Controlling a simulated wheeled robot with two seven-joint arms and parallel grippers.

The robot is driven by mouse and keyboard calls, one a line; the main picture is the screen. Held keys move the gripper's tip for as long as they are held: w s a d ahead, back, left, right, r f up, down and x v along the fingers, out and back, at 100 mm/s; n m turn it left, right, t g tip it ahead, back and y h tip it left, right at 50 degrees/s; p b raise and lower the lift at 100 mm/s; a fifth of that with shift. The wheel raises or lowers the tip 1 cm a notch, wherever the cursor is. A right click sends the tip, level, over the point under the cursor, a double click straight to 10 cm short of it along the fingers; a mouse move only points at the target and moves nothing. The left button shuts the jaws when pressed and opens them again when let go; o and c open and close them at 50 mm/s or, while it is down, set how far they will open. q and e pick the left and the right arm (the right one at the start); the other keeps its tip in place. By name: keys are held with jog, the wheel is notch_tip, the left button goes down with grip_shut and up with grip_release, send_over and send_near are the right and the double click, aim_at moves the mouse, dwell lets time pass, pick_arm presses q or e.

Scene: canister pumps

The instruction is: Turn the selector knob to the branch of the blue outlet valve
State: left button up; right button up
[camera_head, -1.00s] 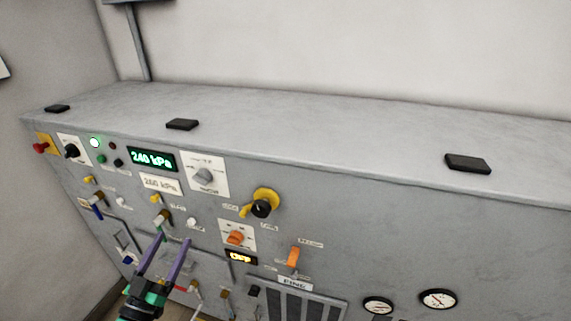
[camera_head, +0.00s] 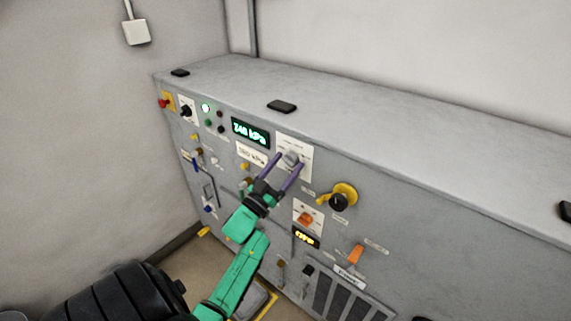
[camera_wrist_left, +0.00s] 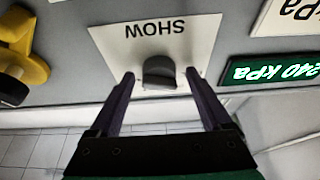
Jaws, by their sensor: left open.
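A grey knob (camera_head: 291,157) sits on a white plate (camera_head: 305,148) on the front panel. In the left wrist view the knob (camera_wrist_left: 158,72) and the word SHOW on its plate (camera_wrist_left: 115,43) appear upside down. My left gripper (camera_head: 289,164) is open, with its two purple fingers on either side of the knob. In the left wrist view gaps show between the fingers (camera_wrist_left: 159,85) and the knob; contact is not visible. Blue handles (camera_head: 196,164) show low on the panel's left part; which is the outlet valve is unclear. My right gripper is out of view.
A green display (camera_head: 250,131) reading 240 kPa is left of the knob plate. A black knob on a yellow mount (camera_head: 343,195) is to the right. An orange knob (camera_head: 305,219) sits below. The cabinet top (camera_head: 400,130) is mostly clear.

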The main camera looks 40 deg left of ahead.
pick_arm(q)
grip_shut()
jog(key=shift+f+m, duration=0.1)
jog(key=shift+m, duration=0.3)
jog(key=shift+m+h+b, duration=0.55)
jog(key=shift+m+h, duration=0.05)
jog(key=shift+m, duration=0.2)
jog(key=m+h+b, duration=0.1)
jog(key=m+h, duration=0.1)
jog(key=m, duration=0.1)
jog(key=shift+a, duration=0.15)
jog(key=m+g+h, duration=0.1)
jog(key=m, duration=0.2)
jog(key=m+g+h+b, duration=0.1)
jog(key=m, duration=0.3)
jog(key=shift+a+h, duration=0.15)
jog(key=shift+h, duration=0.15)
